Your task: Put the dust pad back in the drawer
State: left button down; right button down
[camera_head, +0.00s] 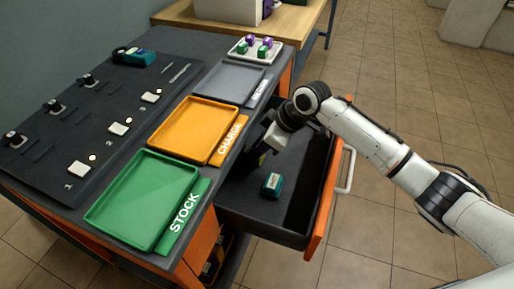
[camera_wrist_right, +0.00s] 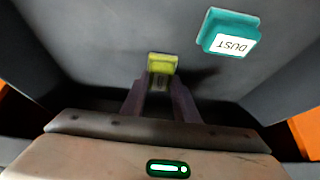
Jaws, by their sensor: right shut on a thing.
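A teal block marked DUST (camera_head: 272,184) lies on the floor of the open drawer (camera_head: 250,208). It also shows at the upper right in the right wrist view (camera_wrist_right: 229,33). My right gripper (camera_head: 263,154) reaches down into the drawer, behind the teal block in the head view. It is shut on a small yellow block (camera_wrist_right: 162,64), which shows between its fingers in the right wrist view. The teal block is apart from the fingers. I cannot tell whether the yellow block touches the drawer floor. My left gripper is not in view.
The drawer's orange front has a white handle (camera_head: 346,170). Green STOCK (camera_head: 107,212), orange CHARGE (camera_head: 172,148) and grey trays (camera_head: 228,82) line the bench edge above. A white tray (camera_head: 255,57) holds several small coloured blocks. The drawer floor around the teal block is clear.

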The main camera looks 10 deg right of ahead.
jog(key=c, duration=1.4)
grip_release()
jog(key=shift+f, duration=0.1)
jog(key=p+v, duration=0.1)
jog(key=v, duration=1.1)
